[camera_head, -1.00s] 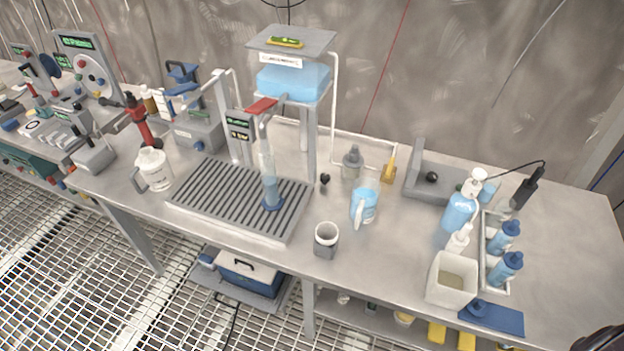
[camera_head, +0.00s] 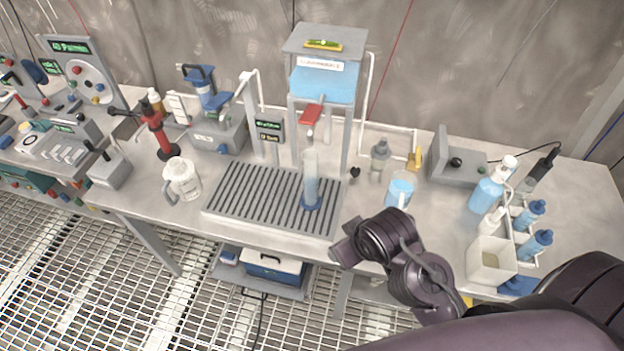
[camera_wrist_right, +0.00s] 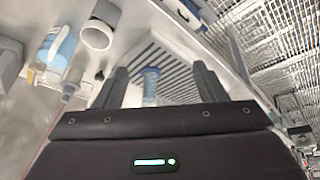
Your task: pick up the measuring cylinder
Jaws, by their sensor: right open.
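The measuring cylinder (camera_head: 311,182) is a clear, narrow upright tube with a blue base, standing on the slatted drip tray (camera_head: 228,203) below the red tap. In the right wrist view the cylinder (camera_wrist_right: 150,84) shows between the two fingers, partly hidden by the gripper body. My right gripper (camera_wrist_right: 160,70) is open, with nothing held between its fingers. In the head view my dark right arm comes in from the lower right, its end near the tray's front right corner, apart from the cylinder. My left gripper is not in view.
The red tap (camera_head: 311,116) and the blue tank (camera_head: 322,86) sit above the cylinder. A blue-filled jug (camera_head: 399,190) stands right of the tray, and a grey-white cup (camera_wrist_right: 97,36) shows in the wrist view. A white jug (camera_head: 182,180) stands left of the tray.

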